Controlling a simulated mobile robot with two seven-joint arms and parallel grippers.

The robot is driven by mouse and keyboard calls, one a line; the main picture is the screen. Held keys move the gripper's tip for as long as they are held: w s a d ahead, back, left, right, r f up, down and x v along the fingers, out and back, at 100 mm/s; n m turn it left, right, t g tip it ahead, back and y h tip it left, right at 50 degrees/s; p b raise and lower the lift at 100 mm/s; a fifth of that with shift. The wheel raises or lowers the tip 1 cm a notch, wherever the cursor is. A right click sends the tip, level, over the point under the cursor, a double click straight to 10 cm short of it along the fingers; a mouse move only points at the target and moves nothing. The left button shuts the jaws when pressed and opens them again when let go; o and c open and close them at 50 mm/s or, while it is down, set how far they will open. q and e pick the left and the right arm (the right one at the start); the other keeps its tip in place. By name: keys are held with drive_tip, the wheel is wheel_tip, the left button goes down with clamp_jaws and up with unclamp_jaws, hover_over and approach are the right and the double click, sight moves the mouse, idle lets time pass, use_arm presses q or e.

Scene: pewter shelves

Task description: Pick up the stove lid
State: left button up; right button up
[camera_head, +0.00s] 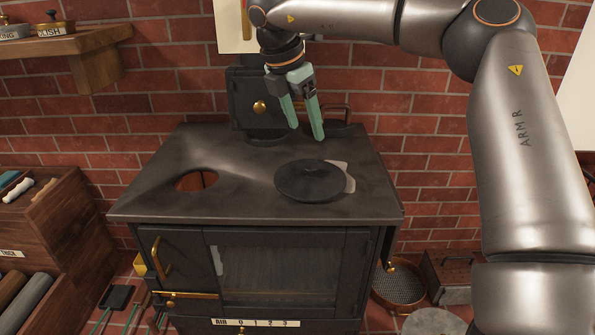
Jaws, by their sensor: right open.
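The stove lid (308,181) is a dark round disc lying flat on the right part of the black stove top (240,210). A pale flat piece (349,177) shows from under or behind its right side. My right gripper (306,131) has green fingers, pointing down. It is open and empty, and appears above and behind the lid, apart from it. A round opening (197,181) with a reddish inside is in the left part of the stove top. My left gripper is not in view.
A dark upright box with a brass knob (259,107) stands at the back of the stove, left of my right gripper. A brass rail (322,107) is behind the gripper. A wooden shelf (70,45) with tins is at upper left. The stove top's front is clear.

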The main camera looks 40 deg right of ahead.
drive_tip(key=w+a, duration=0.1)
drive_tip(key=a, duration=0.1)
hover_over(310, 165)
drive_tip(key=a, duration=0.3)
drive_tip(key=shift+n+h, duration=0.3)
drive_tip(key=shift+h, duration=0.1)
wheel_tip(310, 165, down, 6)
drive_tip(key=shift+s+d+r, duration=0.1)
drive_tip(key=shift+d, duration=0.05)
drive_tip(key=shift+p+x, duration=0.45)
drive_tip(key=shift+x, duration=2.15)
drive_tip(key=shift+s, duration=0.1)
clamp_jaws()
drive_tip(key=shift+r, duration=0.1)
